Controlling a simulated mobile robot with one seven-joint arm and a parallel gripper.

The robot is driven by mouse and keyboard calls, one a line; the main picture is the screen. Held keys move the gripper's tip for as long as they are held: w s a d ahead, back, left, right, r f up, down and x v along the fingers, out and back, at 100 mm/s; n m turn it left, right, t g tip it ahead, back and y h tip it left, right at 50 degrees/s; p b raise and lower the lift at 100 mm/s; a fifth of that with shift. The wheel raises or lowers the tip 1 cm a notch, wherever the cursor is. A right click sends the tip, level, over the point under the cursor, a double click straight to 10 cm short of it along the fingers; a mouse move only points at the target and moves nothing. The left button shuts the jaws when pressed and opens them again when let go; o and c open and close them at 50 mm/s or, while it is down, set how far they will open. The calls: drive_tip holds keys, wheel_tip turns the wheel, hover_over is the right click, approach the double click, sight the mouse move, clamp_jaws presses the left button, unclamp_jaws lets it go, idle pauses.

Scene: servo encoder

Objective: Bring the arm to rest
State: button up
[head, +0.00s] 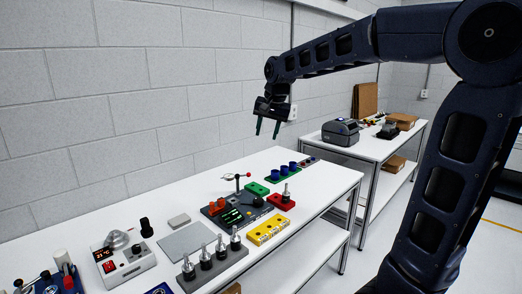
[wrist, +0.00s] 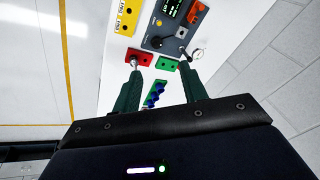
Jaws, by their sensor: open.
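My dark blue arm (head: 345,45) reaches from the right of the head view, bent at the elbow, with its forearm extending left. My gripper (head: 267,128) hangs from its end, fingers pointing down, well above the white table (head: 160,215). Its two green fingers are apart with nothing held between them. In the wrist view the open gripper (wrist: 160,82) shows from behind, with the table below and beyond it. Blue parts on a green holder (wrist: 154,94) show between the fingers, further below and not touched.
The table holds a grey device with a green display (head: 237,212), a yellow block (head: 268,231), a red block (head: 282,201), a green holder with blue parts (head: 283,172) and a grey rack of toolholders (head: 212,258). A block wall stands behind. A second table carries a dark printer (head: 340,132).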

drive_tip(key=s+d+f+t, duration=0.1)
drive_tip(key=s+d, duration=0.3)
drive_tip(key=d, duration=0.4)
drive_tip(key=s+d+f, duration=0.2)
drive_tip(key=s+d, duration=0.2)
drive_tip(key=d, duration=0.4)
drive_tip(key=s+d+f+n+h, duration=0.1)
drive_tip(key=s+d+f, duration=0.2)
drive_tip(key=s+d, duration=0.2)
drive_tip(key=s+d+f+h, duration=0.1)
drive_tip(key=s+d+f, duration=0.3)
drive_tip(key=s, duration=0.3)
drive_tip(key=shift+s+d+f+n+t, duration=0.3)
drive_tip(key=shift+s+d+n, duration=0.1)
drive_tip(key=shift+d, duration=0.05)
